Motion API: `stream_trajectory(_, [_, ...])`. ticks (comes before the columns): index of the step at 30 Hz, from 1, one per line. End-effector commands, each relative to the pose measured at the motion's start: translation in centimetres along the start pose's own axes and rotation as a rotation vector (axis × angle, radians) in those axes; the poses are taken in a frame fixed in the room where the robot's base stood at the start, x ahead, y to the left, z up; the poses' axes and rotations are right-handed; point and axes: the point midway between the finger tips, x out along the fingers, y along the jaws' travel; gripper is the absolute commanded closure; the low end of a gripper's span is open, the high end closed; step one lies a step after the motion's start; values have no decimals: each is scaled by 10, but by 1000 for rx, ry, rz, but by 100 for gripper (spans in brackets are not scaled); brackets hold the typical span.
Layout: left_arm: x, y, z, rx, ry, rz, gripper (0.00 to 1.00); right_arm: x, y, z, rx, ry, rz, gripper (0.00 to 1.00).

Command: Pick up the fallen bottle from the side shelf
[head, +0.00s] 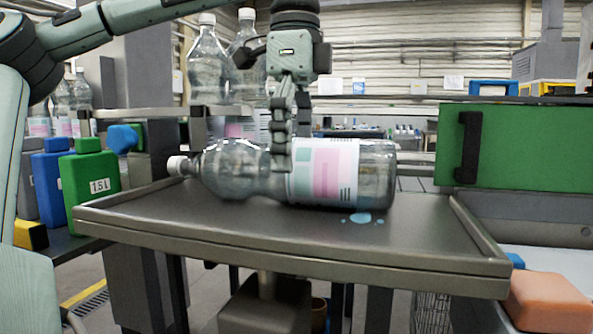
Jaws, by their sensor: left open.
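The fallen bottle (375,175) is clear, with a white, pink and teal label and a white cap. It lies on its side on the dark side shelf (200,220), cap to the left. My left gripper (282,150) points down over the bottle's middle, near the label's left edge. Its fingers are open and overlap the bottle in the picture. I cannot tell whether they touch it. The finger on the far side is mostly hidden. My right gripper is not in view.
Upright clear bottles (205,62) stand behind. Green (88,180) and blue (50,180) containers are at the left. A green panel (520,145) with a black handle stands at the right. Small blue drops (361,218) lie on the shelf in front of the bottle. The shelf has raised side edges.

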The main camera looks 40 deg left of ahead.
Motion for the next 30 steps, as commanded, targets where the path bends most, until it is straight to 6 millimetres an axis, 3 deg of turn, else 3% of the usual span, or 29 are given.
stream_trajectory(6, [24,1,1,0,2,0,0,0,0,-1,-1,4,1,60])
stream_trajectory(13, [26,0,0,-1,2,-1,0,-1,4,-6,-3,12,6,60])
stream_trajectory(30, [25,0,0,-1,1,0,70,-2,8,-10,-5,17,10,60])
